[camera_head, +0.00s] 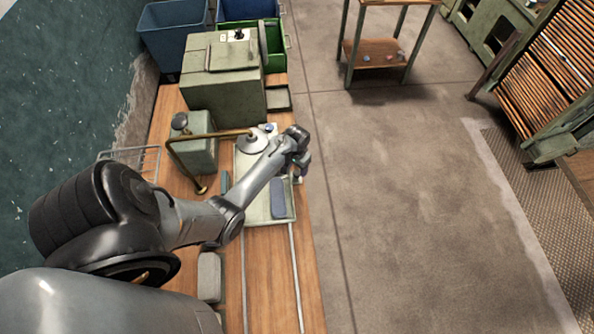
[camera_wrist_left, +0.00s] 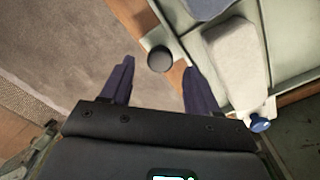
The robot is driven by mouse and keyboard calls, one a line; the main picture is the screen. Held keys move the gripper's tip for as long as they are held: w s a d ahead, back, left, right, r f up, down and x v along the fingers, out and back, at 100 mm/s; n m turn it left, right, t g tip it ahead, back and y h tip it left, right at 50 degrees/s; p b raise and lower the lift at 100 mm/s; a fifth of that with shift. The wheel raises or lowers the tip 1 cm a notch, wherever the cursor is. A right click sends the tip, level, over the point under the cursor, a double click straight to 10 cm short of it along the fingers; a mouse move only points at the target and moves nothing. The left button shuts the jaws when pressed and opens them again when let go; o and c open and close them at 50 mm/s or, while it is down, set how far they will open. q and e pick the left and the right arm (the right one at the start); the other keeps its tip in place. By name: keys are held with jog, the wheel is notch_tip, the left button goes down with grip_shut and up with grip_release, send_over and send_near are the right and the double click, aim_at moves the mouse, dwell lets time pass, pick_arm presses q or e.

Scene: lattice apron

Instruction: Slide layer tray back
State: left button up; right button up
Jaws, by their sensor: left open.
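The layer tray (camera_head: 262,219) is a shallow pale green tray on the wooden bench, with a slate-blue pad (camera_head: 278,198) lying at its near end. Part of the tray shows at the right of the left wrist view (camera_wrist_left: 272,40), with a whitish block (camera_wrist_left: 236,60) at it. A round black knob (camera_wrist_left: 160,58) on a pale bracket stands out at the tray's side. My left gripper (camera_head: 303,163) is at the tray's right edge. Its fingers (camera_wrist_left: 159,66) are open, and the knob appears between their tips. I cannot tell whether they touch it. My right gripper is out of view.
Two thin rails (camera_head: 296,270) run along the bench toward the front. A bent brass pipe (camera_head: 210,135) with a disc-shaped head hangs over the tray's far part. A green machine box (camera_head: 222,80) stands behind. Open floor (camera_head: 420,200) lies to the right.

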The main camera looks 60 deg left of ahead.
aim_at(297, 172)
pick_arm(q)
jog(key=shift+f, duration=1.5)
jog(key=shift+c, duration=0.2)
grip_shut()
